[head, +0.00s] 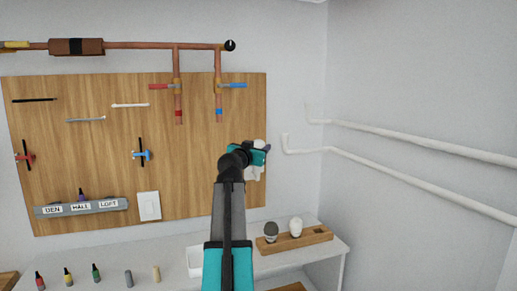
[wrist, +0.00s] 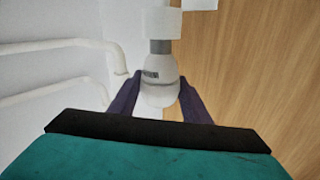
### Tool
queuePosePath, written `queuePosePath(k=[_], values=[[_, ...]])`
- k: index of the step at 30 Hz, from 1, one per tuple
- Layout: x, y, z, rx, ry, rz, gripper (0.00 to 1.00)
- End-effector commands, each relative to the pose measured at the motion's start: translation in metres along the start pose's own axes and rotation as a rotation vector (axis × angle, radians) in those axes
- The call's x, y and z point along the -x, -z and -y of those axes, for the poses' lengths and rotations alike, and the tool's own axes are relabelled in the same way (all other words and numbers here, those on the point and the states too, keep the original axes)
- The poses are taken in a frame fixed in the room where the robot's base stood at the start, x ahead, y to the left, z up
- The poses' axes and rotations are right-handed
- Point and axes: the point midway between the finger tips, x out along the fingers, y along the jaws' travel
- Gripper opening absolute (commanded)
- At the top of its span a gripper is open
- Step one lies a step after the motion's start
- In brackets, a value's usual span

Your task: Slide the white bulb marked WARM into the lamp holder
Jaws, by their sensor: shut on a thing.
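My gripper (wrist: 160,80) is shut on a white bulb (wrist: 160,70), with one purple finger on each side of it. Small dark lettering shows on the bulb, too blurred to read. Its grey metal cap (wrist: 160,46) points at a white lamp holder (wrist: 161,23) and meets its edge in the wrist view; I cannot tell how far inside it is. In the head view my gripper (head: 262,149) is in front of the right edge of the wooden board, and it mostly hides the bulb and holder.
A wooden block (head: 318,239) on the shelf below carries a grey bulb (head: 271,232) and a white bulb (head: 296,227). White pipes (head: 400,169) run along the right wall. Copper pipes (head: 140,45) with valves cross the board's top. A white switch (head: 149,206) sits lower left.

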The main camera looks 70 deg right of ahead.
Motion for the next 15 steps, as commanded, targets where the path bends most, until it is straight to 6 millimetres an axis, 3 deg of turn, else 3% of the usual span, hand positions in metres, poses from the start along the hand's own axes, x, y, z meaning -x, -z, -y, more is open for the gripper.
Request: queuePosePath(k=[15], values=[[0.0,-0.0082,-0.001,0.0,0.0,0.0,0.21]])
